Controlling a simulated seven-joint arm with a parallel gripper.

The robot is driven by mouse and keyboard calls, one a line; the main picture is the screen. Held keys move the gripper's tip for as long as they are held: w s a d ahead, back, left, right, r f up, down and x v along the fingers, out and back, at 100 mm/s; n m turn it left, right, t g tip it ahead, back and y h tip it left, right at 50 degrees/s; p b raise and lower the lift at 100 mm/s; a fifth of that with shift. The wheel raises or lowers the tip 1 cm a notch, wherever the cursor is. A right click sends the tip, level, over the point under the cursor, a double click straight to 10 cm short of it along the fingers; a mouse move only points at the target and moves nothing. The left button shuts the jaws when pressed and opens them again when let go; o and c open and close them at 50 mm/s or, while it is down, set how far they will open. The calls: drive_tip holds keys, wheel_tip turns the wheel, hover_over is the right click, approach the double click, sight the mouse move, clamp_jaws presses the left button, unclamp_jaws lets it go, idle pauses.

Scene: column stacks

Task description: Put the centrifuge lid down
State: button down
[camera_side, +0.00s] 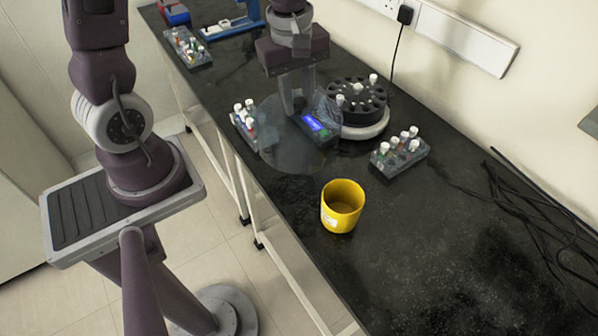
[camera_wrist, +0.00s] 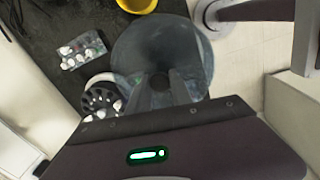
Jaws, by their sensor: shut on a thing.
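The centrifuge lid is a smoky, see-through disc (camera_side: 292,148) hanging tilted in front of the centrifuge in the side view. My gripper (camera_side: 299,108) is shut on the lid near its middle. In the wrist view the lid (camera_wrist: 184,45) spreads out beyond my fingers (camera_wrist: 172,92). The centrifuge has a black rotor (camera_side: 358,97) with round slots and a pale base, and its top is uncovered. I cannot tell whether the lid touches the bench.
A yellow cup (camera_side: 342,206) stands in front on the black bench (camera_side: 420,260). Racks of white-capped tubes stand right (camera_side: 400,154), left (camera_side: 243,118) and at the back (camera_side: 187,47). Black cables (camera_side: 540,215) lie at the right. The bench right of the cup is clear.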

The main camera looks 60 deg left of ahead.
wheel_tip(320, 180, down, 11)
drive_tip(key=shift+r, duration=0.15)
drive_tip(key=c, duration=1.1)
unclamp_jaws()
drive_tip(key=shift+c, duration=0.2)
drive_tip(key=r, duration=0.7)
drive_tip(key=s+r, duration=0.1)
drive_tip(key=r, duration=0.3)
drive_tip(key=shift+a+r, duration=0.1)
drive_tip(key=shift+r, duration=0.15)
drive_tip(key=r, duration=0.1)
drive_tip(key=s+r+m, duration=0.1)
drive_tip(key=r+m, duration=0.1)
drive_tip(key=shift+s+d+r+t, duration=0.2)
drive_tip(key=shift+d+r+t, duration=0.1)
drive_tip(key=shift+d, duration=0.05)
drive_tip(key=s+d+r+m+t, duration=0.2)
drive_tip(key=s+r+m+t, duration=0.2)
drive_tip(key=s+r+m, duration=0.5)
drive_tip(key=s+m, duration=0.3)
drive_tip(key=m, duration=0.2)
drive_tip(key=shift+s+d, duration=0.2)
drive_tip(key=shift+d, duration=0.2)
